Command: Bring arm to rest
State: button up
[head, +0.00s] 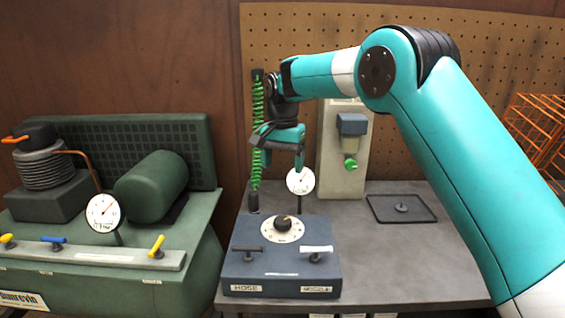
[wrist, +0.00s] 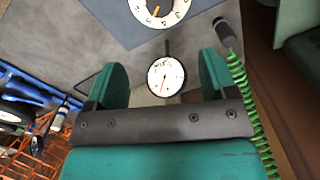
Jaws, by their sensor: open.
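My arm reaches in from the right in the head view, teal and white, bent over the grey bench. My gripper (head: 284,158) points down above the back of the blue control box (head: 262,270). In the wrist view my gripper (wrist: 166,75) has its two teal fingers wide apart with nothing held. A round white gauge (head: 300,181) stands just below and right of the gripper; in the wrist view the gauge (wrist: 166,76) shows between the fingers, and I cannot tell how far beyond them it is.
A green coiled hose (head: 257,130) hangs close left of the gripper. A grey post with a green fitting (head: 350,163) stands behind right. A green compressor (head: 155,188) is at left. A dark tray (head: 400,209) lies at right on the bench, with an orange wire basket (head: 540,135) beyond.

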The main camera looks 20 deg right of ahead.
jog(key=shift+s, duration=0.1)
jog(key=s+a+r+n+y, duration=0.1)
jog(key=s+r+n, duration=0.25)
jog(key=s, duration=0.45)
jog(key=s+a+r+n+y, duration=0.15)
jog(key=s+n, duration=0.25)
jog(key=s, duration=0.4)
jog(key=s+a+f+n+y, duration=0.1)
jog(key=s+n, duration=0.2)
jog(key=s, duration=0.8)
jog(key=s+a+f+n, duration=0.1)
jog(key=s+n, duration=0.3)
jog(key=s, duration=0.8)
jog(key=shift+f+y, duration=0.35)
jog(key=shift+f, duration=0.1)
